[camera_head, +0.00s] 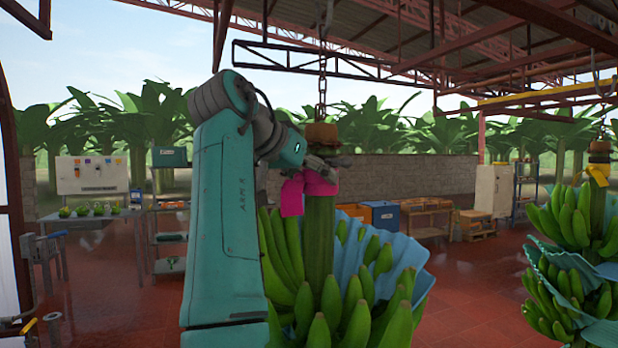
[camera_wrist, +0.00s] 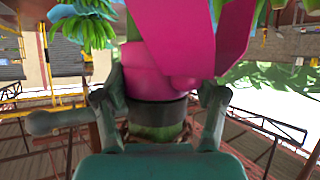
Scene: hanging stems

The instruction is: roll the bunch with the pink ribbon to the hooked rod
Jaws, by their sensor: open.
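The bunch with the pink ribbon (camera_head: 305,190) hangs from a chain in the middle of the head view. Its green bananas (camera_head: 345,305) are partly wrapped in blue sheeting, and its thick stem (camera_head: 320,240) is upright. My gripper (camera_head: 325,163) is at the top of the stem, level with the ribbon. In the wrist view my gripper (camera_wrist: 160,100) is open, with one finger on each side of the stem. The pink ribbon (camera_wrist: 185,50) fills the middle there. I cannot tell whether the fingers touch the stem. I cannot make out a hooked rod.
Another bunch (camera_head: 570,220) with a yellow ribbon (camera_head: 598,172) hangs at the right. Behind are a low wall (camera_head: 410,183), orange crates (camera_head: 425,207), a blue bin (camera_head: 380,215) and a shelf rack (camera_head: 170,235). Red floor is clear between the bunches.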

